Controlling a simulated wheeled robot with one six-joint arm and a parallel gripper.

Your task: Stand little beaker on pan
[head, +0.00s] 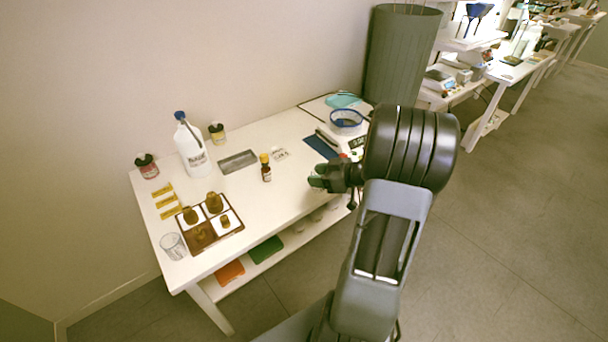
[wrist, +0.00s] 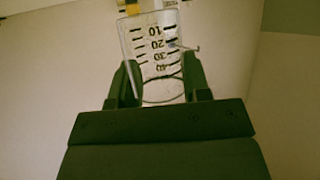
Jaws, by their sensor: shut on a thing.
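My gripper (head: 319,180) is above the front right part of the table in the head view. In the wrist view my gripper (wrist: 160,72) is shut on a small clear beaker (wrist: 155,42) with dark printed volume marks, one finger on each side. The beaker cannot be made out clearly in the head view. The pan (head: 346,118) appears as a round, blue-rimmed piece on the balance at the table's far right end. It lies beyond my gripper, and my arm partly hides the balance.
A dark blue flat item (head: 320,147) lies before the balance. A tall green bin (head: 398,60) stands behind.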

